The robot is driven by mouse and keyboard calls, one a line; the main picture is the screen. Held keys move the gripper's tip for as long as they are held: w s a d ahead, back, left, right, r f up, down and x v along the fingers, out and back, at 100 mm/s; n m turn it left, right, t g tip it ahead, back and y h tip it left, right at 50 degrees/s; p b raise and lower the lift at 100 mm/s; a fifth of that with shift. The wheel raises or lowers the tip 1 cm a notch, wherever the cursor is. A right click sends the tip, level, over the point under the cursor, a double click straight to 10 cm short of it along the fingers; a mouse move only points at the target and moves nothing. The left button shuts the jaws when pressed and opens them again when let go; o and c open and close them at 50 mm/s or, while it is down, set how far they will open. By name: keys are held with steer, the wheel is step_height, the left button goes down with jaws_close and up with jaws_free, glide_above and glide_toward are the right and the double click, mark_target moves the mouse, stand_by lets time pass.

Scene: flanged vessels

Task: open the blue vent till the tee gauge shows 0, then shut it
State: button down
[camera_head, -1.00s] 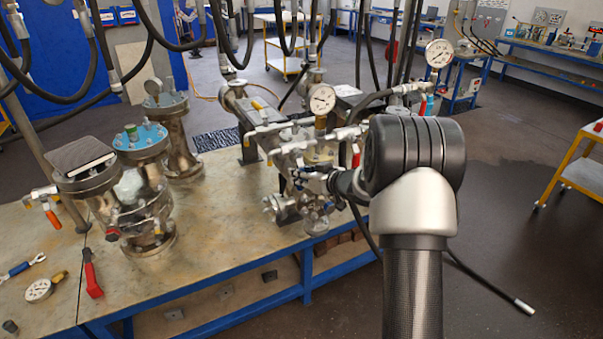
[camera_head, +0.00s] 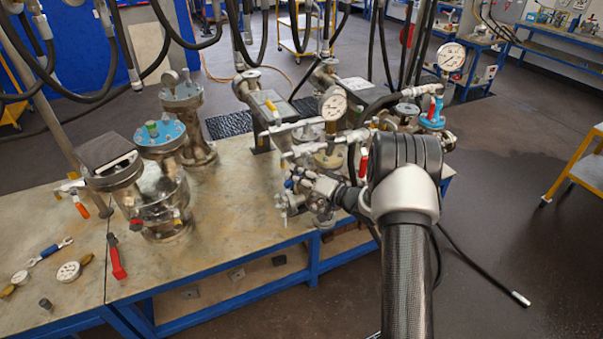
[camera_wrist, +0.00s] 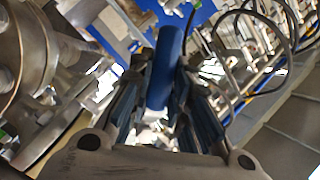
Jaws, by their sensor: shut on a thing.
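My gripper (camera_wrist: 160,105) is shut on the blue handle (camera_wrist: 166,68) of the vent, which stands up between the fingers in the wrist view. A round white gauge (camera_head: 333,105) stands on a brass fitting above this piping. A second gauge (camera_head: 451,57) stands further right and back. I cannot tell for sure which is the tee gauge, and their needles are too small to read.
Flanged vessels with blue tops (camera_head: 160,136) stand on the bench (camera_head: 235,215) to the left. A red-handled tool (camera_head: 117,258), a wrench (camera_head: 50,252) and a loose gauge (camera_head: 68,271) lie at the front left. Black hoses hang above. A yellow cart (camera_head: 580,170) stands right.

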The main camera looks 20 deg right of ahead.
steer(key=r+m, duration=0.1)
steer(key=m, duration=0.1)
steer(key=a+r+m+t+y, duration=0.1)
steer(key=m, duration=0.1)
steer(key=shift+r+t, duration=0.1)
steer(key=shift+t, duration=0.2)
steer(key=shift+a+r+m+t, duration=0.1)
steer(key=shift+r+m+t, duration=0.35)
steer(key=shift+m, duration=0.35)
steer(key=shift+a+r+m+t, duration=0.1)
steer(key=shift+r+m+t, duration=0.3)
steer(key=shift+m, duration=0.4)
steer(key=c, duration=1.5)
jaws_free()
steer(key=shift+o, duration=0.2)
steer(key=v, duration=1.2)
steer(key=shift+d+r, duration=0.1)
